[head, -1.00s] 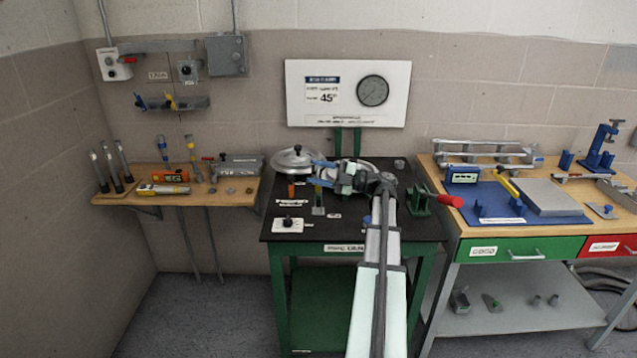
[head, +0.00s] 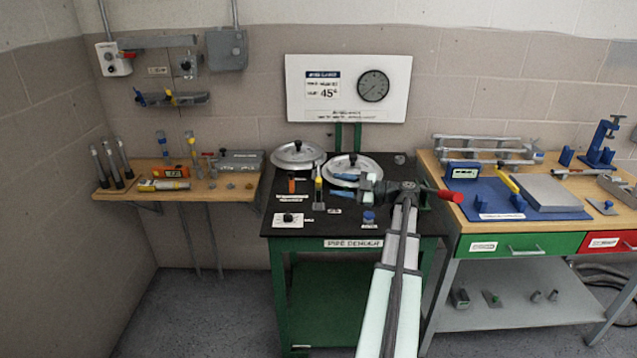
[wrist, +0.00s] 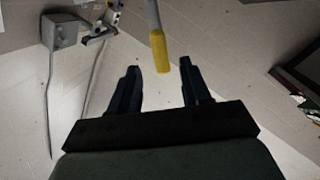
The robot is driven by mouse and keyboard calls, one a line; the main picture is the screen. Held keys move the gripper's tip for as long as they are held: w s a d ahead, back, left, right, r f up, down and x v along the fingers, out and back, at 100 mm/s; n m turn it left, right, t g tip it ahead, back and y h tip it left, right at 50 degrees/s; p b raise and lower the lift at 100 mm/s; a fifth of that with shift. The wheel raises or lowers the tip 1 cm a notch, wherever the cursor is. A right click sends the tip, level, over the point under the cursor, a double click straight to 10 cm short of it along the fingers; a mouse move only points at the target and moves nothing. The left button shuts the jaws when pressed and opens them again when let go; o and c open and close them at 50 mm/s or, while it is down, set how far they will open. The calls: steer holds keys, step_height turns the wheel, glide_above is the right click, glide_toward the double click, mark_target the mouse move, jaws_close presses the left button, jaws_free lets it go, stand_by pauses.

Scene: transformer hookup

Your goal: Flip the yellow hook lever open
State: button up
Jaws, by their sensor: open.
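The gripper also shows in the wrist view (wrist: 160,67). A small gap shows between fingertips and lever; I cannot tell a hook shape.
Two round metal discs (head: 299,154) lie behind on the bench. An orange piece (head: 292,184) stands left of the lever, with a white knob panel (head: 288,220) in front. A red handle (head: 443,195) sticks out at right.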

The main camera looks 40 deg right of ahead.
mark_target(319, 187)
steer(key=shift+x, duration=3.55)
steer(key=shift+c, duration=0.2)
jaws_close()
